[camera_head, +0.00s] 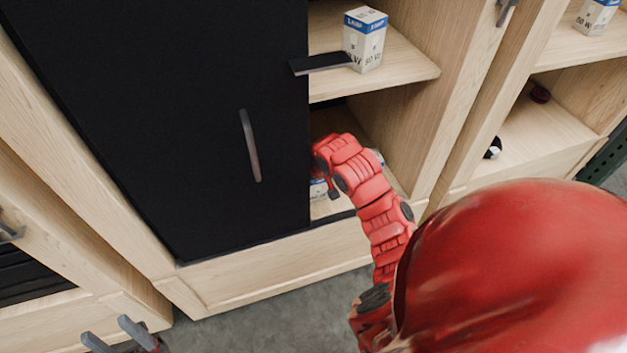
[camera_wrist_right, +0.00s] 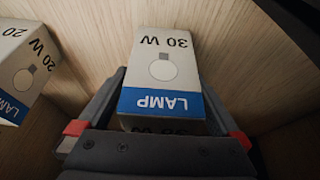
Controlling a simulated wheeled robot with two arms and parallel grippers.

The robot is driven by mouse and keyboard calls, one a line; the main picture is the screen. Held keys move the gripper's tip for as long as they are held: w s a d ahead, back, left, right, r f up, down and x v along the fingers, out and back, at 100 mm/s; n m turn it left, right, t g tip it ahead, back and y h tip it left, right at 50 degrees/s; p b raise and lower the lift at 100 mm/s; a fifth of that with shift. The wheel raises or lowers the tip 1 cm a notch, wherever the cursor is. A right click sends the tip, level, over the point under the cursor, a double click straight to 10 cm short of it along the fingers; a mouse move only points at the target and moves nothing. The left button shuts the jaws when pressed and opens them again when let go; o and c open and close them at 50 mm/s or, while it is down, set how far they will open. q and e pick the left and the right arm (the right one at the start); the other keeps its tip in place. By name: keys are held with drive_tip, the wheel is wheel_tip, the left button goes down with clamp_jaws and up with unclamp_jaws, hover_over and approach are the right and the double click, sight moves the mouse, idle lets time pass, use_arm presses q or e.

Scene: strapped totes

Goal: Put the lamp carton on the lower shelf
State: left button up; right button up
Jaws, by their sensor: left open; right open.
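A white and blue lamp carton marked 30 W (camera_wrist_right: 165,65) is in the right wrist view, its lettering upside down. The fingers of my right gripper (camera_wrist_right: 163,88) are open on either side of it; contact is unclear. In the head view my right arm reaches into the lower shelf (camera_head: 328,208), and its gripper is mostly hidden there. White and blue carton parts (camera_head: 318,190) show beside the arm. Another lamp carton (camera_head: 366,40) stands upright on the upper shelf (camera_head: 410,70). My left gripper (camera_head: 108,332) is open and empty at the bottom left, outside the cabinet.
A black door panel (camera_head: 160,120) with a grey handle covers the left of the cabinet. A second carton marked 20 W (camera_wrist_right: 22,65) is close by on the left in the wrist view. A neighbouring cabinet (camera_head: 545,135) on the right holds small items. Grey floor lies in front.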

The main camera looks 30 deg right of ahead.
drive_tip(key=p+v, duration=0.4)
drive_tip(key=v, duration=0.8)
drive_tip(key=shift+s, duration=0.1)
